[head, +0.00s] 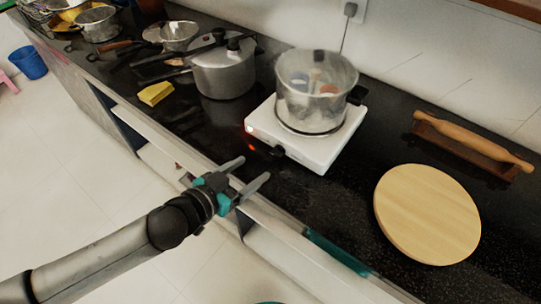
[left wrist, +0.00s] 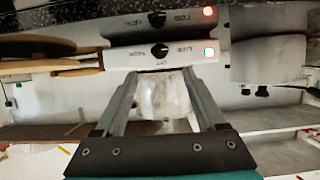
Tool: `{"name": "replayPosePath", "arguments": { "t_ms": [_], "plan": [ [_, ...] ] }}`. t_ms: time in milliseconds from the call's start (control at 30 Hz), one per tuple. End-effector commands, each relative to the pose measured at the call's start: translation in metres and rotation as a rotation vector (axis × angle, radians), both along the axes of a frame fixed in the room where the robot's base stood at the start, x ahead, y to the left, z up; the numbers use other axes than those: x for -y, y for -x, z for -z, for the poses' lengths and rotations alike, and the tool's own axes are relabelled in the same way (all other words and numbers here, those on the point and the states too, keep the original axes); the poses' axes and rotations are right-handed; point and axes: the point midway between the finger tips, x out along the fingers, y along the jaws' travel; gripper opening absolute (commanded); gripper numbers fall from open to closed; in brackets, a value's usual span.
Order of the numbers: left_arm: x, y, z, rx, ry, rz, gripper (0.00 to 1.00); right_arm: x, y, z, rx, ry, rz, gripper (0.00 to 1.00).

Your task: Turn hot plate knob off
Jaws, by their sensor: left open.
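The white hot plate (head: 310,153) stands on the black counter with a steel pot (head: 317,92) on it. Its black knob (head: 277,150) is on the front face, beside a glowing red light (head: 249,128). The left wrist view is upside down: the knob (left wrist: 160,50) shows just beyond the open fingers (left wrist: 158,73), roughly centred, with the light (left wrist: 209,53) lit. The knob's exact setting is hard to read. My right gripper is not in view.
A pressure cooker (head: 222,70) and yellow sponge (head: 155,93) are left of the hot plate. A round wooden board (head: 427,214) and a rolling pin (head: 474,142) are to the right. The glossy counter mirrors the hot plate in the wrist view.

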Motion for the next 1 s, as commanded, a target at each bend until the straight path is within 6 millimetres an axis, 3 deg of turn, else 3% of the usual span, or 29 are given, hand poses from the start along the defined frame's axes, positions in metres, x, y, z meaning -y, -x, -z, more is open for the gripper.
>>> {"name": "replayPosePath", "arguments": {
  "t_ms": [500,1000],
  "plan": [
    [0.041,-0.057,0.029,0.001,0.001,0.0,0.72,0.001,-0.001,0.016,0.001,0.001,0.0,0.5],
    [0.049,-0.067,0.034,-0.001,-0.001,0.0,0.72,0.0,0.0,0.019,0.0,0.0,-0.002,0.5]
  ]
}}
